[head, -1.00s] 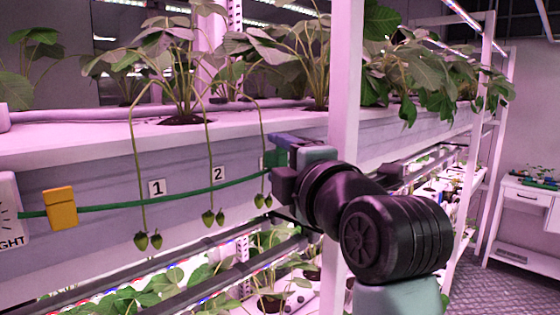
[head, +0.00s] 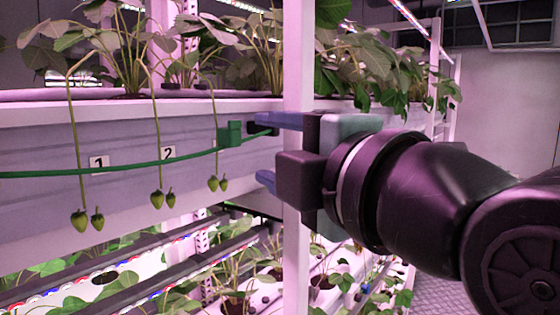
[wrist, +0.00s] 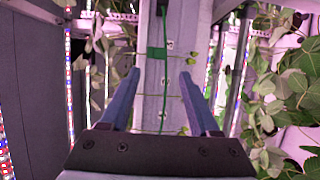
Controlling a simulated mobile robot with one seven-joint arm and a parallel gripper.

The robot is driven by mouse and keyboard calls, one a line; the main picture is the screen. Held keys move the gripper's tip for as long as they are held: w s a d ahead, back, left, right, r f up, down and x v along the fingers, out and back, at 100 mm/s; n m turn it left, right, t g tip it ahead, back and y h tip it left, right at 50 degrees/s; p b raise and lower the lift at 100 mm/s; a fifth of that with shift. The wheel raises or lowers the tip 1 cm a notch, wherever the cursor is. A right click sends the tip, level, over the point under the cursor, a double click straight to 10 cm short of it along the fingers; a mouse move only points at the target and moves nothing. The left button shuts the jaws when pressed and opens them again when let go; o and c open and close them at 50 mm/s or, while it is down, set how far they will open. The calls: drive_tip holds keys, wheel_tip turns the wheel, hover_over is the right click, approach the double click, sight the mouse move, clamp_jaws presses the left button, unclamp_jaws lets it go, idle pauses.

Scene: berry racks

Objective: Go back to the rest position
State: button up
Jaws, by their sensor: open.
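My gripper (head: 262,150) is at the centre of the head view, in front of the white rack post. Its two blue fingers are apart with nothing held between them. In the wrist view my gripper (wrist: 160,80) also shows open, with the rack's trough face and a green cord beyond the fingertips. In the head view a green clip (head: 230,133) on the cord sits just left of the fingertips; I cannot tell the depth gap between them.
Several green berries (head: 80,220) hang on stems before the grey trough (head: 130,150), near number tags 1 (head: 99,163) and 2 (head: 168,153). A white post (head: 298,85) stands close behind my gripper. Leafy plants (head: 370,75) overhang at right.

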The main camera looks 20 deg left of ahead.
drive_tip(key=shift+s+d, duration=0.4)
drive_tip(key=s+d+r+m+t+h, duration=0.3)
drive_tip(key=d+m+t+h, duration=0.2)
drive_tip(key=m, duration=0.8)
drive_tip(key=s+d+r+m+t+h, duration=0.2)
drive_tip(key=d+m+t+h, duration=0.4)
drive_tip(key=m, duration=0.8)
drive_tip(key=s+t+h, duration=0.1)
drive_tip(key=t+h, duration=0.1)
drive_tip(key=t, duration=0.2)
drive_tip(key=shift+s+d+r+m, duration=0.25)
drive_tip(key=shift+s+r+m, duration=0.05)
drive_tip(key=shift+r, duration=0.1)
idle(0.6)
